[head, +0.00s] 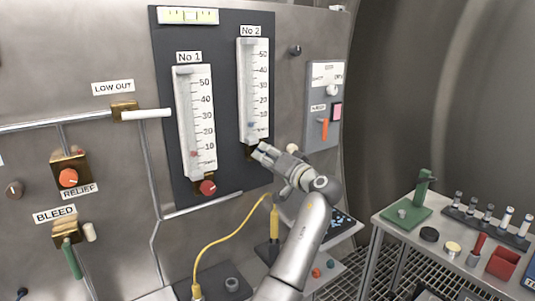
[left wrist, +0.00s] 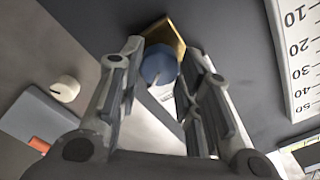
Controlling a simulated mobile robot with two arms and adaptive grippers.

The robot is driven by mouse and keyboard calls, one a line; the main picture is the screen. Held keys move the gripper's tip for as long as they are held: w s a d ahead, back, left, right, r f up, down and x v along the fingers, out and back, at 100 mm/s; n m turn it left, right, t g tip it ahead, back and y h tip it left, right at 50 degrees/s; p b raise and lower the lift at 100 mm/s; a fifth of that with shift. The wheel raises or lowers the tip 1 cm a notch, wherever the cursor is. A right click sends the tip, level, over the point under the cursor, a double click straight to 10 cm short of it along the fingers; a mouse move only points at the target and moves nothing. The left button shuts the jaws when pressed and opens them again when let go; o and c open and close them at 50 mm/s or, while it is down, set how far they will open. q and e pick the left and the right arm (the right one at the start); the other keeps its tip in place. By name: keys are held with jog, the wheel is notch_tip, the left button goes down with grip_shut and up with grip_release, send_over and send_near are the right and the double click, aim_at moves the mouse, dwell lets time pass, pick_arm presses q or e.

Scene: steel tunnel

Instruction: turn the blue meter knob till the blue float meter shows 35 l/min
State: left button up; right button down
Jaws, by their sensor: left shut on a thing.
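The blue float meter, labelled No 2 (head: 252,88), hangs on the dark panel. Its blue float (head: 251,125) sits low on the scale, below the 10 mark. The blue meter knob (left wrist: 158,64) shows in the left wrist view on a brass block (left wrist: 166,37). My left gripper (head: 260,150) is at the foot of the No 2 meter in the head view and hides the knob there. In the left wrist view the fingers of this gripper (left wrist: 163,75) are on both sides of the knob, shut on it. My right gripper is not in view.
The No 1 meter (head: 195,120), with a red knob (head: 208,187), is left of No 2. A grey switch box (head: 322,105) with an orange handle (head: 324,128) is close on the right. A yellow cable (head: 228,238) hangs below. A table (head: 385,222) with small items stands at right.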

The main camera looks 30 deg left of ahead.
pick_arm(q)
jog(key=m+p, duration=0.7)
jog(key=m, duration=0.3)
jog(key=shift+r, duration=0.15)
jog(key=m+p, duration=0.9)
jog(key=shift+f+m+p, duration=0.2)
jog(key=shift+m+p, duration=1.5)
jog(key=shift+m, duration=0.4)
jog(key=o, duration=1)
jog(key=shift+o, duration=0.2)
